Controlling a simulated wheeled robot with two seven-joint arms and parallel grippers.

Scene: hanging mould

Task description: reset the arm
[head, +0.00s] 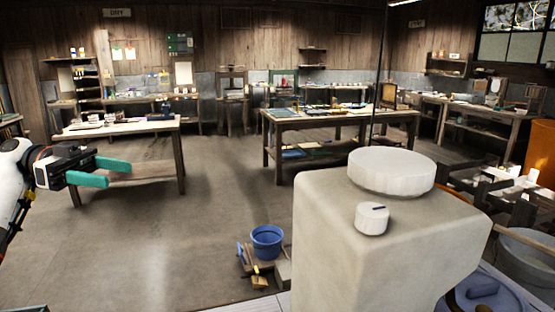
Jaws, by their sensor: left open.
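My left gripper (107,171) comes in from the left edge at mid height. Its two green fingers are apart, with nothing between them. It is in the air over the open floor, in front of a light-topped table in the picture. My right gripper is not in view.
A light-topped table (140,127) and a dark workbench (300,122) stand farther back. The floor (150,240) at left is clear.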

